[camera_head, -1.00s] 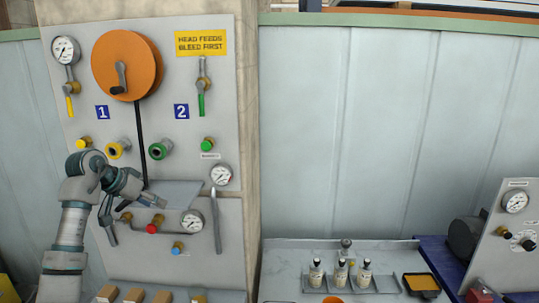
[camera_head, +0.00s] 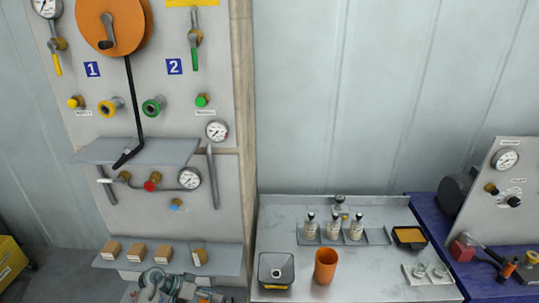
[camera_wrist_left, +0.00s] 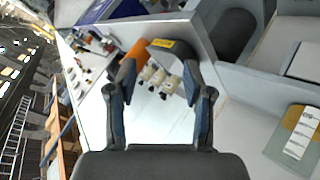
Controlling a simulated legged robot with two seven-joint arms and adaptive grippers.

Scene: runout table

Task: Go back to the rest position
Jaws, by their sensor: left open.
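My left gripper (camera_wrist_left: 158,75) is open in the left wrist view, its two dark fingers spread with nothing between them. In the head view, part of my left arm shows at the bottom edge, low in front of the panel's lower shelf (camera_head: 226,262); its fingers are hard to make out there. My right gripper is in neither view. Beyond the open fingers in the wrist view stand several small bottles (camera_wrist_left: 158,80), apart from the gripper.
The tall panel (camera_head: 220,100) carries an orange wheel (camera_head: 115,22), valves, gauges and a middle shelf (camera_head: 165,150). Several small blocks sit on the lower shelf. On the grey table (camera_head: 380,270) stand a dark square container (camera_head: 276,286), an orange cup (camera_head: 325,266) and bottles (camera_head: 333,228).

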